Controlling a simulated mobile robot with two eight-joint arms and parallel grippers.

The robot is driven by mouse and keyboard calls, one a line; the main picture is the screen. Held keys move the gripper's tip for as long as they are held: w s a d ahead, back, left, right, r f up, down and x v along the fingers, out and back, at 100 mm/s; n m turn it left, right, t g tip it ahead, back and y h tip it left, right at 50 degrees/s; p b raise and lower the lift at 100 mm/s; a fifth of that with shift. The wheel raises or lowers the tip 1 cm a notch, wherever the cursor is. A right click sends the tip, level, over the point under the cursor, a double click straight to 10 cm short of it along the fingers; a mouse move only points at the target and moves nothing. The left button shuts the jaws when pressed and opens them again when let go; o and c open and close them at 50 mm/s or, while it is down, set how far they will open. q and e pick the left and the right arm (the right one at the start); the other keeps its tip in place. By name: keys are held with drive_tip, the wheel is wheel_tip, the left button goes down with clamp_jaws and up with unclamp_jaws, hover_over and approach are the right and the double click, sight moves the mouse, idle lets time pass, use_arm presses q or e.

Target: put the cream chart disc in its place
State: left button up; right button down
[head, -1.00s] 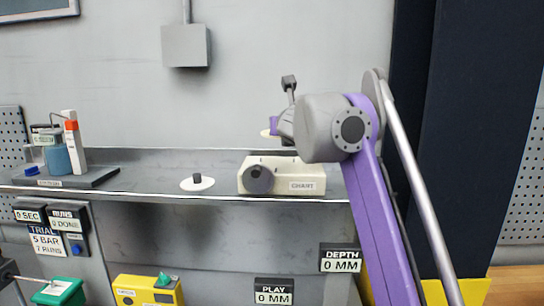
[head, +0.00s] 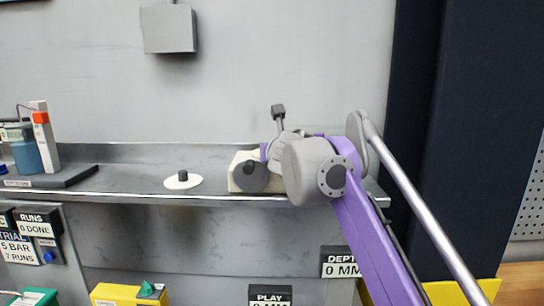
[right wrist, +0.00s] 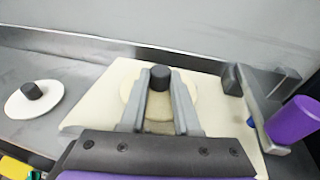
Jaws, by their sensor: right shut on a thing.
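The cream chart disc (right wrist: 129,90) has a dark knob (right wrist: 160,79). My right gripper (right wrist: 160,86) is shut on this knob in the right wrist view. The disc is over the top of the cream chart recorder (right wrist: 88,110); I cannot tell whether it touches. My left gripper is not in view.
A white disc with a dark knob (head: 183,182) lies on the shelf left of the recorder; it also shows in the right wrist view (right wrist: 22,103). A dark tray (head: 60,177) with bottles is farther left. The shelf (head: 130,170) between is clear.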

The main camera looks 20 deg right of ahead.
drive_tip(key=shift+s+f, duration=0.3)
drive_tip(key=shift+f, duration=0.2)
drive_tip(key=shift+w, duration=0.2)
drive_tip(key=c, duration=0.9)
unclamp_jaws()
drive_tip(key=shift+f, duration=0.1)
drive_tip(key=shift+s, duration=0.1)
drive_tip(key=v, duration=1.2)
